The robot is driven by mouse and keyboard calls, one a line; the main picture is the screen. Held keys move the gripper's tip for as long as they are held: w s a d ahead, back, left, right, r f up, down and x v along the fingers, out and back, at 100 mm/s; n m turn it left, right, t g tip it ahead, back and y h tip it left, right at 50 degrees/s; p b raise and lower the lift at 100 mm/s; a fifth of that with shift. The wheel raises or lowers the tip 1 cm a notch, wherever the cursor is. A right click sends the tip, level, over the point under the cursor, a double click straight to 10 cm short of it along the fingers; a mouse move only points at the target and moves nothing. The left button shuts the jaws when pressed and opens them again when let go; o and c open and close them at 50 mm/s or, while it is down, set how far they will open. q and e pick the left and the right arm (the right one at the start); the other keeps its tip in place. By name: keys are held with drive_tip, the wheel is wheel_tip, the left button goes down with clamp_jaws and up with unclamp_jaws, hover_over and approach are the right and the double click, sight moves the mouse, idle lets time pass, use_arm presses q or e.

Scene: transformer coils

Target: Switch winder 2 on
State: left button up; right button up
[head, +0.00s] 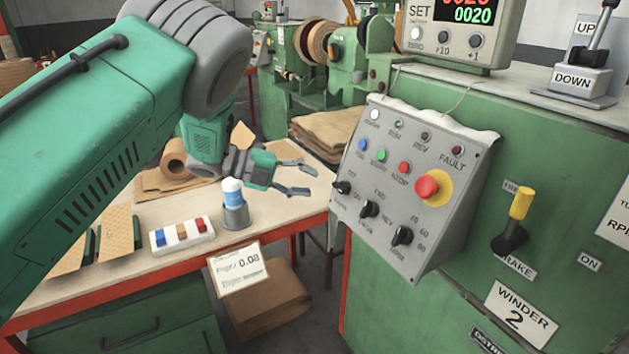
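The winder 2 label (521,314) is on the green cabinet at the lower right. Its sloped grey control panel (440,225) carries a lamp row, blue, green (382,154) and red (404,167) buttons, and a red mushroom button (427,188) on yellow. Below these are three black knobs: left (342,187), middle (368,208) and right (402,236). An ON label (590,262) is at the right; any switch beside it is not clearly visible. My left gripper (309,179) is open and empty, left of the panel and apart from it. My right gripper is not in view.
A yellow-handled brake lever (520,205) stands right of the panel. A counter box (460,35) and an UP/DOWN lever (598,45) are on top. The bench (170,255) holds a glue bottle (233,192) in a holder and a colored-block tray (182,233).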

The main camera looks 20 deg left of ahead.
use_arm(q)
drive_tip(key=p+v, duration=0.2)
drive_tip(key=v, duration=0.5)
idle(0.6)
drive_tip(key=shift+s+a, duration=0.1)
drive_tip(key=shift+r+p, duration=0.1)
drive_tip(key=shift+p, duration=0.2)
drive_tip(key=shift+a, duration=0.1)
drive_tip(key=v, duration=1.2)
